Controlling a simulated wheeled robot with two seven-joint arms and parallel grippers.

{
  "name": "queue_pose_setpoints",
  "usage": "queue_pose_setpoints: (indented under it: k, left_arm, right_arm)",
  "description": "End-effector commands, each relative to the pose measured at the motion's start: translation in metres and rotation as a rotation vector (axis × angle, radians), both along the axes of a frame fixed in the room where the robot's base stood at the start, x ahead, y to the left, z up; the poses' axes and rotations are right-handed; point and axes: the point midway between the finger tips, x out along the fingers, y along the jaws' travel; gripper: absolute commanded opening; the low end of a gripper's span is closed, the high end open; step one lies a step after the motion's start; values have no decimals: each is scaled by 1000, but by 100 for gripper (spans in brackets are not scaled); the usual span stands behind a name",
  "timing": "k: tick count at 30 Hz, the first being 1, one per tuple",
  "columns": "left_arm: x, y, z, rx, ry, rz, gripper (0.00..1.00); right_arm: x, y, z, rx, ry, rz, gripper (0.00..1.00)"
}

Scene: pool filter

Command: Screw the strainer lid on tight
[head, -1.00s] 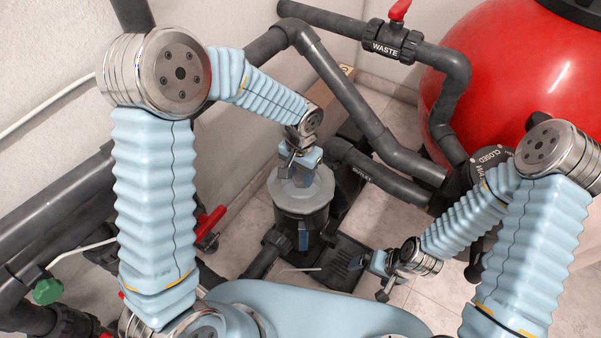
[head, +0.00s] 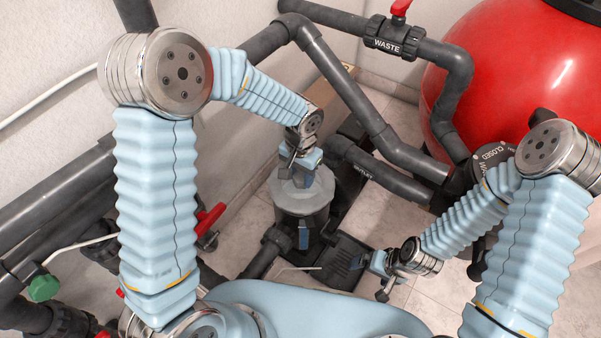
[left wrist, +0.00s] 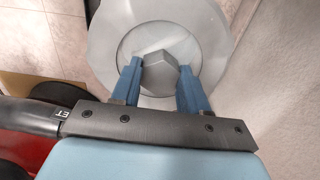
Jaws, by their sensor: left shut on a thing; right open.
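The grey strainer lid (head: 284,190) sits on top of the dark strainer housing (head: 290,226) in the middle of the head view. In the left wrist view the lid (left wrist: 106,35) is a pale grey disc with a raised hexagonal knob (left wrist: 160,74) at its centre. My left gripper (head: 300,172) comes down on the lid from above. Its two blue fingers (left wrist: 160,84) are shut on opposite sides of the knob. The seat between lid and housing is too small to judge. My right gripper (head: 374,280) is open and empty, to the right of the housing and apart from it.
Dark pipes (head: 345,82) run behind the lid, with a red-handled WASTE valve (head: 394,40) above. A red tank (head: 530,80) fills the upper right. A red valve handle (head: 211,220) is left of the housing. A pale wall stands close on the left.

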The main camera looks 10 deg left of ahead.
Motion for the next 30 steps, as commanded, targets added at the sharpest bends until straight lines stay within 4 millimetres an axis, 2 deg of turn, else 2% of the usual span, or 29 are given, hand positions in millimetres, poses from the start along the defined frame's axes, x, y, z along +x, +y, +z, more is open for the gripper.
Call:
queue_pose_setpoints:
  k: [1, 15, 30]
  left_arm:
    - [0, 0, -4, 0, -1, 0, 0]
    - [0, 0, -15, 0, -1, 0, 0]
    - [0, 0, -2, 0, -1, 0, 0]
  right_arm:
    - [-1, -1, -6, -1, 5, -4, 100]
    - [0, -3, -16, -3, 4, -6, 100]
    - [-2, -3, -8, -3, 9, -7, 100]
